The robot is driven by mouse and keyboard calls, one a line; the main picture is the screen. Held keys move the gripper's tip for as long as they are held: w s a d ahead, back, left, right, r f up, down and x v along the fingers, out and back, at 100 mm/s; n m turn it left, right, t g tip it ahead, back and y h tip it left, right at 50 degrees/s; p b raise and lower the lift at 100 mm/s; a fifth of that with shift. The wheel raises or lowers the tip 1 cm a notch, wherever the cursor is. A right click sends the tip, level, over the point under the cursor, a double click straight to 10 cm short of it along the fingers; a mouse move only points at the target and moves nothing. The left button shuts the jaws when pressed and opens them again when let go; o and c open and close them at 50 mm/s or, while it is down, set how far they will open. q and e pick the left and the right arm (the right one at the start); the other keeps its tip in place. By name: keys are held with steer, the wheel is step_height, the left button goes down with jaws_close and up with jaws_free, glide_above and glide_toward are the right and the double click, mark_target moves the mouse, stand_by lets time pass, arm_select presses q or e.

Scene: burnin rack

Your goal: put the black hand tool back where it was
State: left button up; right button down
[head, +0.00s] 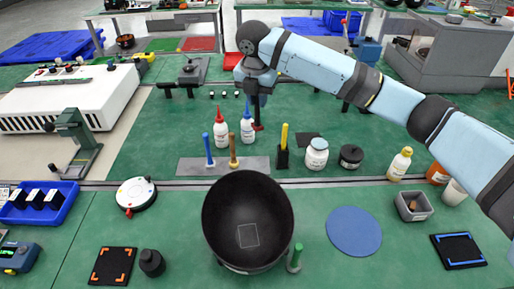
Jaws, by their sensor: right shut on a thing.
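My right gripper (258,101) comes in from the upper right and points down over the green bench. It is shut on the black hand tool (257,118), which is dark, slim and roughly upright with a reddish lower end. Most of the tool is hidden by the gripper. It is just right of the blue-capped bottle (247,134); I cannot tell whether it touches the bench. A grey holder plate (192,167) in front bears a blue-handled tool (208,148) and a brown-handled tool (233,150), both upright. My left gripper is not in view.
A red-capped bottle (221,134), a black block with a yellow handle (283,157), a white jar (316,156) and a black round pot (351,157) stand nearby. A large black bowl (247,215) stands in front. Green bench right of the gripper is clear.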

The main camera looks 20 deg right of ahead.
mark_target(256, 124)
step_height(256, 124, down, 15)
steer(key=shift+b, duration=0.45)
steer(key=shift+f, duration=0.15)
steer(key=c, duration=1)
jaws_free()
steer(key=shift+f, duration=0.1)
steer(key=shift+c, duration=0.2)
steer(key=r, duration=0.4)
steer(key=s+r, duration=0.1)
steer(key=r, duration=0.3)
steer(key=a+r+p, duration=0.1)
steer(key=r, duration=0.3)
steer(key=shift+s+r, duration=0.1)
steer(key=shift+s, duration=0.05)
